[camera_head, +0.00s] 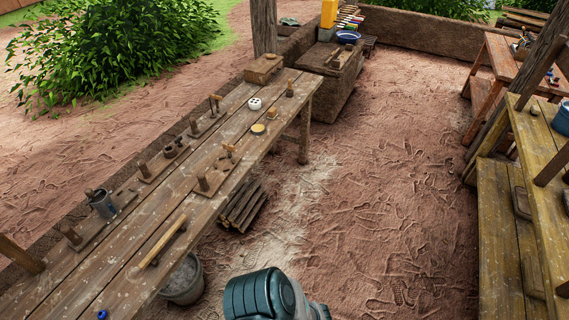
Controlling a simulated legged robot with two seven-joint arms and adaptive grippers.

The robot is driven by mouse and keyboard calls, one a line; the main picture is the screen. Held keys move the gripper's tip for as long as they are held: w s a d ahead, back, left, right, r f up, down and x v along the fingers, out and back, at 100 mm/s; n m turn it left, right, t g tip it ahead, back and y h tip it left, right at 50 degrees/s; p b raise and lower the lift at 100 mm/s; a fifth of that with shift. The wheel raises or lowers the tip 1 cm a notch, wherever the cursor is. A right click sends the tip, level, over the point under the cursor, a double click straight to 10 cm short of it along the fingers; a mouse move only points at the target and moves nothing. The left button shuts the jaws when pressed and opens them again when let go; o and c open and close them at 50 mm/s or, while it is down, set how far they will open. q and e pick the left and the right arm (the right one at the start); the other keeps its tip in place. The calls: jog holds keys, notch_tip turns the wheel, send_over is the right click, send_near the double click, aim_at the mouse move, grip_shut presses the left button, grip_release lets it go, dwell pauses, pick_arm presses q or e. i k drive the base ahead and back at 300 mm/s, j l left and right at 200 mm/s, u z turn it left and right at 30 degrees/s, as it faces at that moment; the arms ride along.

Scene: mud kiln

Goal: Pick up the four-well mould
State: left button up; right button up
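A small white round piece with several dark hollows in its top, which looks like the four-well mould (255,104), sits on the long wooden table (150,212) towards its far end. It is small in the picture, so its wells are hard to make out. Nothing touches it from above. Neither of my grippers shows in this view. A dark teal part of my own body shows at the bottom middle, well short of the mould.
A yellow disc (258,129), wooden stamps and a metal cup (101,203) stand on the table. A bucket (183,278) and a stick bundle (241,206) lie beside and under it. Yellowish shelving (508,230) stands at right. The mud floor (380,190) between is open.

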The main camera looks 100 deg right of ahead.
aim_at(255, 104)
jog(key=z, duration=2.55)
jog(key=i+l+u, duration=0.1)
jog(key=u, duration=0.3)
jog(key=i+l+u, duration=0.1)
jog(key=u, duration=0.3)
jog(key=l+u, duration=0.25)
jog(key=u, duration=0.15)
jog(key=i+l, duration=0.05)
